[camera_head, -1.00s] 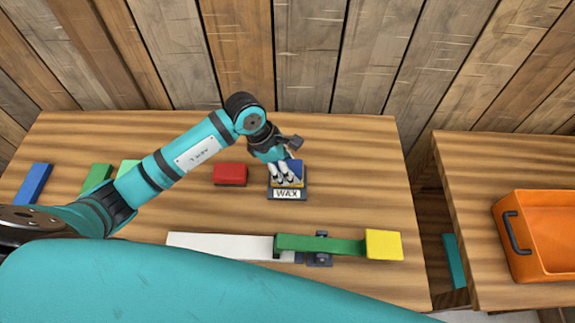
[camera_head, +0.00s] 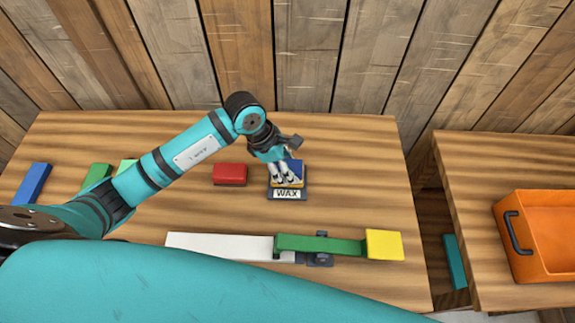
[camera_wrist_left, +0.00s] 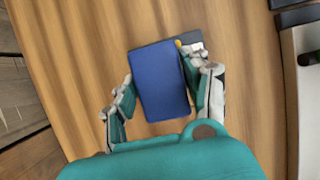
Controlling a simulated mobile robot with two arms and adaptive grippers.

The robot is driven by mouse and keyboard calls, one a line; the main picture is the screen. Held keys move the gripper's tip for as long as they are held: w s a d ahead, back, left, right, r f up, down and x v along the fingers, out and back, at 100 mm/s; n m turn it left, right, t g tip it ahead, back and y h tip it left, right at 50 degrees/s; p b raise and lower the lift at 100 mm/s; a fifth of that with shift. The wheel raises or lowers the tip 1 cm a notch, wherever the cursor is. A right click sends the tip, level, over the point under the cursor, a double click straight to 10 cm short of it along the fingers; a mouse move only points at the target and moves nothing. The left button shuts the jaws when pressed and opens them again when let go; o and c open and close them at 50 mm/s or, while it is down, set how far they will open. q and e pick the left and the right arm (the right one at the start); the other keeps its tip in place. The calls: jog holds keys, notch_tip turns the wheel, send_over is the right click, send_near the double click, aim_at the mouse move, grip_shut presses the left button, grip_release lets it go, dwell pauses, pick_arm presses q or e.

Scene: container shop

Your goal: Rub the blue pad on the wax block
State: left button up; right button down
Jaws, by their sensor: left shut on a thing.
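The blue pad (camera_head: 295,168) is between the fingers of my left gripper (camera_head: 284,176), which is shut on it. In the left wrist view the blue pad (camera_wrist_left: 160,80) fills the space between the two fingers of the left gripper (camera_wrist_left: 163,95). The wax block (camera_head: 303,183) is yellowish and sits in a dark holder (camera_head: 287,195) labelled WAX. The pad is over the block and hides most of it. I cannot tell whether they touch. My right gripper is not in view.
A red block (camera_head: 230,174) lies left of the holder. Blue (camera_head: 33,184) and green (camera_head: 97,178) blocks lie at the left. In front are a white bar (camera_head: 215,246), a green bar (camera_head: 320,244) and a yellow block (camera_head: 384,245). An orange crate (camera_head: 513,250) stands on the right table.

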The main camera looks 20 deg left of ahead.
pick_arm(q)
jog(key=shift+s+f, duration=0.1)
jog(key=shift+r+p, duration=2.1)
jog(key=shift+r, duration=1.45)
